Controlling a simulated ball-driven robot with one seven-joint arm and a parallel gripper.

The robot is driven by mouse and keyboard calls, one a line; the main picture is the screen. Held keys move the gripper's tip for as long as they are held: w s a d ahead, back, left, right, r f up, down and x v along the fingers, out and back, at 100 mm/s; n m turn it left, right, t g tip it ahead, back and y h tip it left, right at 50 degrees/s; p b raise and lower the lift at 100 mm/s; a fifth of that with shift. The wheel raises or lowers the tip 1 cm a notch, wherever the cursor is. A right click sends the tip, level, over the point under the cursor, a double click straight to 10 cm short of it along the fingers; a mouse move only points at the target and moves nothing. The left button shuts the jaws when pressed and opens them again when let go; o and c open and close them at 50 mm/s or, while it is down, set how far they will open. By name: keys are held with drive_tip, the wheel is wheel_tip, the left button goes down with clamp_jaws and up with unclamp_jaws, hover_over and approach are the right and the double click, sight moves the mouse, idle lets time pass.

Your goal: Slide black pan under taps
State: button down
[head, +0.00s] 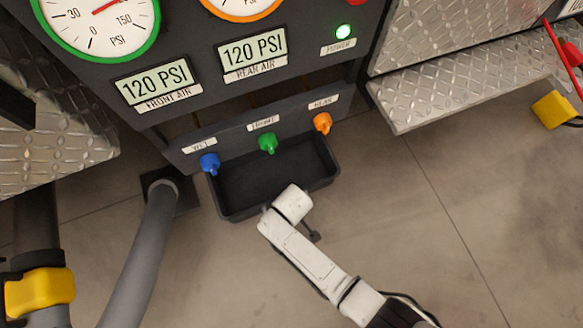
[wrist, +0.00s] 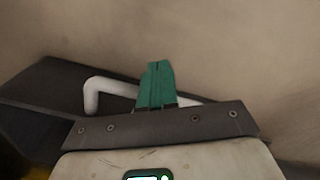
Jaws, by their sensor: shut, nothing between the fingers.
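The black pan (head: 235,190) is a shallow rectangular tray at the foot of the panel. In the head view, the blue tap (head: 210,163), green tap (head: 268,143) and orange tap (head: 322,122) overlap its back part. My white wrist covers part of its front rim and hides the fingers. In the wrist view, my gripper (wrist: 155,85) has green fingers pressed together with nothing between them. A white bent bar (wrist: 92,96), seemingly a handle, passes beside or behind the fingers; I cannot tell if they touch. A dark wall (wrist: 40,105), probably the pan, shows at the left.
A grey hose (head: 150,240) runs along the floor left of the pan. A diamond-plate step (head: 480,75) juts out at the right. A yellow coupling (head: 40,292) is at lower left. The floor right of my arm is clear.

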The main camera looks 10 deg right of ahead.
drive_tip(key=shift+s, duration=0.2)
drive_tip(key=shift+s+d+p, duration=0.15)
drive_tip(key=shift+s+p, duration=0.15)
drive_tip(key=shift+p, duration=0.15)
drive_tip(key=shift+s+d+p, duration=0.2)
drive_tip(key=shift+s+p, duration=0.25)
drive_tip(key=shift+s, duration=0.25)
drive_tip(key=shift+s, duration=0.2)
drive_tip(key=shift+r, duration=0.1)
wheel_tip(320, 180, up, 10)
drive_tip(key=p, duration=1)
idle(0.6)
